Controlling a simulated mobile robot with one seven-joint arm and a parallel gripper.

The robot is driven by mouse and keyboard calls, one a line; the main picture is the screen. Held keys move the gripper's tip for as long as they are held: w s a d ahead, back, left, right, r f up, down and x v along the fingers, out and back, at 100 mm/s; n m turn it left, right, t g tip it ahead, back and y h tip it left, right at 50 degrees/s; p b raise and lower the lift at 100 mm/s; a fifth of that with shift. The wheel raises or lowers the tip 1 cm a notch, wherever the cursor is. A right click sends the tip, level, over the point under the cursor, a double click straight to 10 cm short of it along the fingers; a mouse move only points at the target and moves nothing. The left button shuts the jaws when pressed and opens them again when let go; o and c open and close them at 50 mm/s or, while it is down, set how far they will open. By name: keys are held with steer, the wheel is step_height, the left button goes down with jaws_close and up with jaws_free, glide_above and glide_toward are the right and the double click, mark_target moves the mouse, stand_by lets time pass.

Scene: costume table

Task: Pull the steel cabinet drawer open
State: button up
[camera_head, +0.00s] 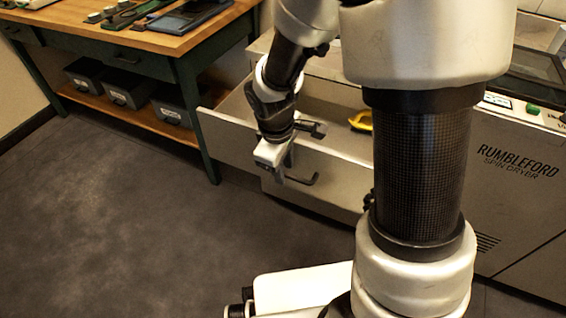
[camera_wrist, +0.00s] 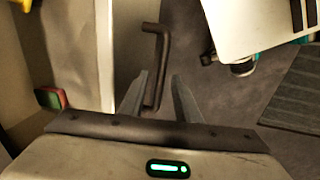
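The steel cabinet drawer (camera_head: 225,137) stands pulled out from its cabinet, and its inside shows from above. Its dark bar handle (camera_head: 302,181) sticks out from the front panel. The handle also shows in the wrist view (camera_wrist: 159,55), running down towards the fingers. My gripper (camera_head: 285,171) is at the outer side of the drawer front, beside the handle. In the wrist view my gripper (camera_wrist: 160,98) has its two fingers apart, with the handle's lower end between them. Whether either finger touches the bar cannot be told.
A yellow object (camera_head: 361,121) lies inside the drawer. A green-legged workbench (camera_head: 150,40) with grey bins (camera_head: 125,88) on its shelf stands left of the drawer. A spin dryer (camera_head: 510,190) stands at right. The floor (camera_head: 110,210) in front is clear.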

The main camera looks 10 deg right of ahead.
step_height(320, 180, up, 17)
steer(key=s+a+p, duration=0.1)
steer(key=s+p, duration=0.1)
steer(key=p, duration=0.3)
steer(key=shift+s+a, duration=0.35)
steer(key=shift+a, duration=0.05)
steer(key=s+d+r+m+t+y, duration=0.1)
steer(key=s+d+r+m+t, duration=0.3)
steer(key=s+d+r+m, duration=0.55)
step_height(320, 180, up, 19)
steer(key=s+a+m+p, duration=0.1)
steer(key=s+p, duration=0.1)
steer(key=p, duration=1.6)
steer(key=shift+a+f+m, duration=0.15)
steer(key=shift+m, duration=0.2)
